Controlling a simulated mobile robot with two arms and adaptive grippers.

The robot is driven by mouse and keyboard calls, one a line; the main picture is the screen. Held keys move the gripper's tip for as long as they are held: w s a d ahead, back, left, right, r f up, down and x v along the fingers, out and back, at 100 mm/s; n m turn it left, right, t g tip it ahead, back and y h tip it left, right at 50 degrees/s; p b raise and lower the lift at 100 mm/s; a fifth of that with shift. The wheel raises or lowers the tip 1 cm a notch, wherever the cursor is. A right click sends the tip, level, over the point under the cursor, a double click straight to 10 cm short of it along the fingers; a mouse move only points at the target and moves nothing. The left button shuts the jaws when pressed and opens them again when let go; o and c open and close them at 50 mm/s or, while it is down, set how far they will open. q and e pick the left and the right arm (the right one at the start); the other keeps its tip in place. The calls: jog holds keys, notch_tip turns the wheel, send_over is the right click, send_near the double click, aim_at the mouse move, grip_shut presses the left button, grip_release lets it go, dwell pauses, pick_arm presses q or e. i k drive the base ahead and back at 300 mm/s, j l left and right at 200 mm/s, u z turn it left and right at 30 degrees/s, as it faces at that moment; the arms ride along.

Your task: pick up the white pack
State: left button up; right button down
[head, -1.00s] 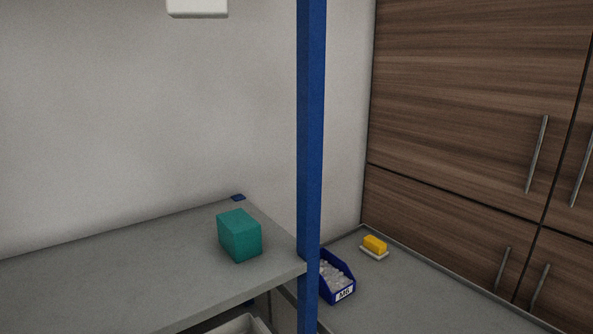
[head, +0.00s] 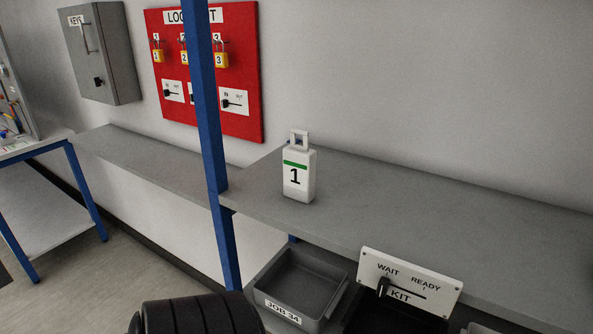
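A white pack (head: 298,173) stands upright on the grey bench shelf in the head view, right of the blue post. It has a green band, a black number 1 on its front, and a loop handle on top. Neither of my grippers shows in the head view, and nothing touches the pack.
The grey shelf (head: 440,203) is clear to the right of the pack. A blue post (head: 207,120) rises left of it. Below are a grey JOB 34 bin (head: 327,308) and a WAIT/READY KIT switch plate (head: 437,288). A red lockout board (head: 243,70) hangs behind.

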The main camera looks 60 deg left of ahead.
aim_at(299, 162)
jog(key=u, duration=2)
